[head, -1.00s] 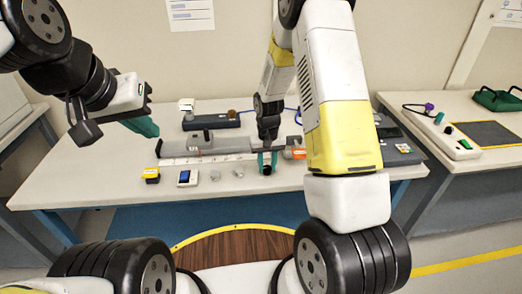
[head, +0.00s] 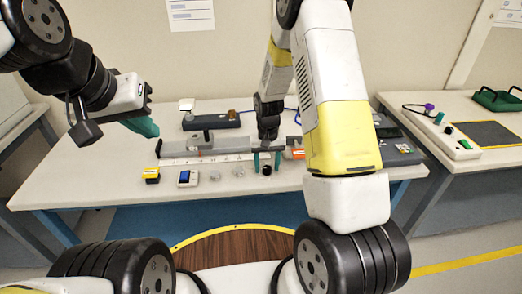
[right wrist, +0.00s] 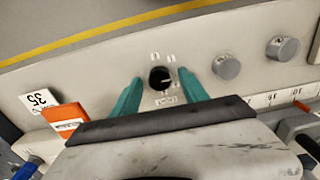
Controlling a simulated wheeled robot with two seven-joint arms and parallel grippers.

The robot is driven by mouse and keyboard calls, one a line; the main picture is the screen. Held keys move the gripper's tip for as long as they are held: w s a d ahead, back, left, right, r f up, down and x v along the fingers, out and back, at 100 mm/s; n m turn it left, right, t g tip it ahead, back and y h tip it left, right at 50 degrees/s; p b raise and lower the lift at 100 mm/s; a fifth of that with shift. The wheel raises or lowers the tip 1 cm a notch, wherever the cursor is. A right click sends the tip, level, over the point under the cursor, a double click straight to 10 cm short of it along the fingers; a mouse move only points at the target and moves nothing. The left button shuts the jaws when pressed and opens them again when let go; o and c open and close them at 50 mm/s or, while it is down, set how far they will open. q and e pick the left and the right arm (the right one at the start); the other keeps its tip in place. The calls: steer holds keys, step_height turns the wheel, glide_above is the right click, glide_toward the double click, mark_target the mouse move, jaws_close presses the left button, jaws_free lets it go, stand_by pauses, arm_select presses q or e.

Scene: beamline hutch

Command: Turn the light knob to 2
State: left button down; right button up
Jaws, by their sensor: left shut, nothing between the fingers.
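The black light knob (right wrist: 159,78) sits on a pale panel in the right wrist view. Small printed marks stand around it and a label lies below it. The marks are too small to read, and I cannot tell where the knob points. My right gripper (right wrist: 160,85) is open, with one teal finger on each side of the knob and a gap to each. In the head view my right gripper (head: 267,162) is over the front of the bench, around the small dark knob. My left gripper (head: 146,126) is shut and empty, raised above the bench's left side.
Two grey knobs (right wrist: 226,67) (right wrist: 283,48) stand beside the black one. A grey rail (head: 205,145) with a scale strip lies behind. An orange block (right wrist: 65,118) is close by. A yellow-topped item (head: 151,174) and a small meter (head: 187,178) stand left. The bench's left front is clear.

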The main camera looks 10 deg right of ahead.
steer(key=shift+r, duration=0.1)
step_height(320, 180, up, 8)
steer(key=shift+f, duration=0.15)
stand_by(0.5)
steer(key=shift+r, duration=0.4)
step_height(320, 180, up, 9)
steer(key=t, duration=0.1)
glide_above(267, 168)
steer(key=s, duration=0.3)
steer(key=s+d+r+n+t+y, duration=0.1)
steer(key=s+r+t, duration=0.4)
steer(key=s+r, duration=1)
steer(key=s+y, duration=0.1)
steer(key=s, duration=0.3)
steer(key=shift+d+r, duration=0.35)
steer(key=shift+s, duration=0.1)
